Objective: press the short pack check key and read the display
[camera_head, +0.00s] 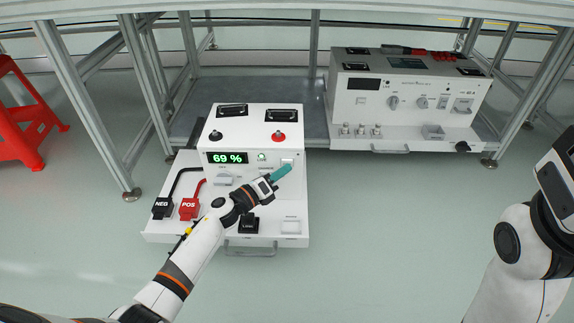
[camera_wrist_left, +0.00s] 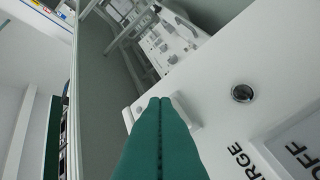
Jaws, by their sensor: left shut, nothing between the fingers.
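Black NEG (camera_head: 162,207) and red POS (camera_head: 189,208) connectors lie on the tester's left ledge. A black LINE block (camera_head: 249,224) sits in front. A second white unit (camera_head: 405,95) stands behind right. Metal frame legs (camera_head: 90,105) and a red stool (camera_head: 25,110) are left.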

